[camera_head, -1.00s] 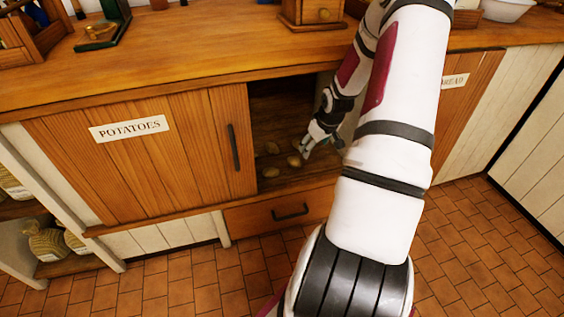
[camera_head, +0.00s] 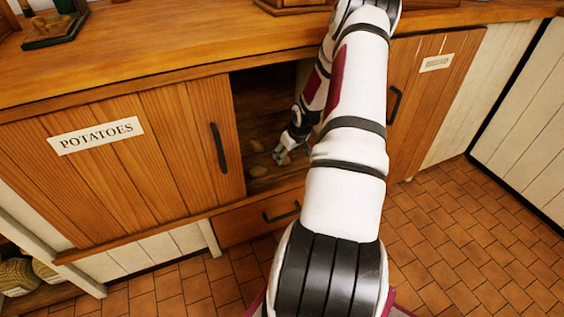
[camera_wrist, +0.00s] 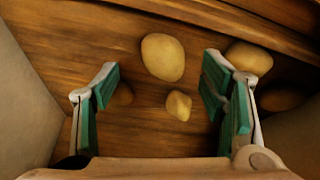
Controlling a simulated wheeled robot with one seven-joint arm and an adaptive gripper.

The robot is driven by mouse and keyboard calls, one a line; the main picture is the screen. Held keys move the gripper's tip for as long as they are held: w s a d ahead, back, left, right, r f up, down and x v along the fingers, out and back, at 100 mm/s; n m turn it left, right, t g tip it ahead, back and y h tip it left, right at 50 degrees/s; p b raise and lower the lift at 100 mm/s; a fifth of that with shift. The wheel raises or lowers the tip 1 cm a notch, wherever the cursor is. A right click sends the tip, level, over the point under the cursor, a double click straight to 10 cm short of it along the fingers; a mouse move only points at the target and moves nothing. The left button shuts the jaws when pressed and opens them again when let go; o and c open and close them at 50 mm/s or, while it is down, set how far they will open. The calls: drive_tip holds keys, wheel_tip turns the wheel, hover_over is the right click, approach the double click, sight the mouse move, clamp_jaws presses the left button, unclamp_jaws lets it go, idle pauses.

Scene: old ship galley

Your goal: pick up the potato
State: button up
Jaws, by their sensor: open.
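Several potatoes lie on the wooden floor of the open cupboard. In the wrist view a large pale potato (camera_wrist: 163,57) lies ahead, around the level of the fingertips. A smaller potato (camera_wrist: 179,105) shows between the two fingers. Another potato (camera_wrist: 249,58) lies just outside the right finger, with a darker one (camera_wrist: 281,97) partly behind that finger. My gripper (camera_wrist: 161,68) is open and empty, pointing at the cupboard floor. In the head view my gripper (camera_head: 281,152) is inside the cupboard beside a potato (camera_head: 256,146).
The opening is bounded by the sliding door labelled POTATOES (camera_head: 125,150) on the left and another wooden door (camera_head: 425,110) on the right. The counter (camera_head: 160,50) overhangs above. A drawer (camera_head: 250,222) is below. Pale surfaces flank my gripper in the wrist view.

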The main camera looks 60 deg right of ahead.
drive_tip(key=b+x, duration=0.3)
drive_tip(key=x, duration=0.2)
drive_tip(key=shift+w+a, duration=0.15)
drive_tip(key=c, duration=1.3)
drive_tip(key=shift+r+p, duration=0.35)
drive_tip(key=shift+r, duration=0.1)
wheel_tip(320, 180, up, 3)
drive_tip(key=shift+p, duration=0.9)
drive_tip(key=s+a+p, duration=0.1)
drive_tip(key=s, duration=0.4)
drive_tip(key=s+a+p, duration=0.1)
drive_tip(key=s+p, duration=0.1)
drive_tip(key=s, duration=0.3)
drive_tip(key=s+a+r+p, duration=0.1)
drive_tip(key=s, duration=0.4)
drive_tip(key=shift+s+a, duration=0.25)
drive_tip(key=shift+a, duration=0.1)
drive_tip(key=shift+r, duration=0.1)
